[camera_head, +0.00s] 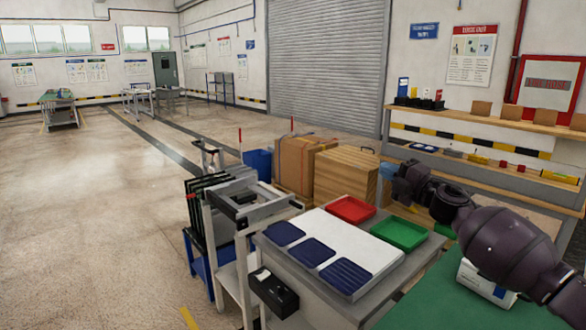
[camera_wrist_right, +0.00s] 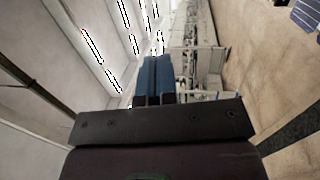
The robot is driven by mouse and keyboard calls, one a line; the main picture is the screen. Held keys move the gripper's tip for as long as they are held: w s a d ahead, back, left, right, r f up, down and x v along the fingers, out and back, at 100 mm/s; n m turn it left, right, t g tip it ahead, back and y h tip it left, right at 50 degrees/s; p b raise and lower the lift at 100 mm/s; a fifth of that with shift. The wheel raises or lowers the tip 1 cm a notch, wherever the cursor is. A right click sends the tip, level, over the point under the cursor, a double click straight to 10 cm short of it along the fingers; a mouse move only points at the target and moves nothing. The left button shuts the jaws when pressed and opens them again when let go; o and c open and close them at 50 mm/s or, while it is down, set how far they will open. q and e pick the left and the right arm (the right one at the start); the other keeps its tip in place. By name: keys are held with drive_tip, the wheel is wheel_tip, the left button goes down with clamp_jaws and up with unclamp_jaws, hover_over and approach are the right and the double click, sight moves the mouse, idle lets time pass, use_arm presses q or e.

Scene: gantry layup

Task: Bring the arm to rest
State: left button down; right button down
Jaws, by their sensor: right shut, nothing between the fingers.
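My right arm (camera_head: 510,250) reaches in from the right edge in the head view, dark purple and bent. Its right gripper (camera_head: 388,171) is held in the air beyond the green tray and in front of the shelf unit. In the right wrist view the two blue fingers of the gripper (camera_wrist_right: 157,75) are together, with nothing between them. My left gripper is in neither view.
A worktable holds a white board (camera_head: 318,238), blue trays (camera_head: 345,275), a red tray (camera_head: 351,209) and a green tray (camera_head: 399,234). A white box (camera_head: 487,283) is partly hidden by my arm. Wooden crates (camera_head: 345,176) stand behind. Open floor lies left.

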drive_tip(key=s+a+f+m+h+b, duration=0.1)
drive_tip(key=s+f+m+h, duration=0.3)
drive_tip(key=s+f+m, duration=0.65)
drive_tip(key=s+a+f+m+h, duration=0.1)
drive_tip(key=s+f+m+h, duration=0.35)
drive_tip(key=f, duration=0.95)
drive_tip(key=s+d+f+m+g+h, duration=0.1)
drive_tip(key=s+d+f+m, duration=0.1)
drive_tip(key=s+f, duration=0.5)
drive_tip(key=s+d+f+m+g+h+b, duration=0.1)
drive_tip(key=s+f+m, duration=0.3)
drive_tip(key=s, duration=1.1)
drive_tip(key=s+d+f+m+g+h, duration=0.1)
drive_tip(key=s+d+f+m+g, duration=0.1)
drive_tip(key=s+f, duration=0.7)
drive_tip(key=s+m+g, duration=0.1)
drive_tip(key=s, duration=0.1)
drive_tip(key=shift+s+d+f+b, duration=0.3)
drive_tip(key=shift+s, duration=0.05)
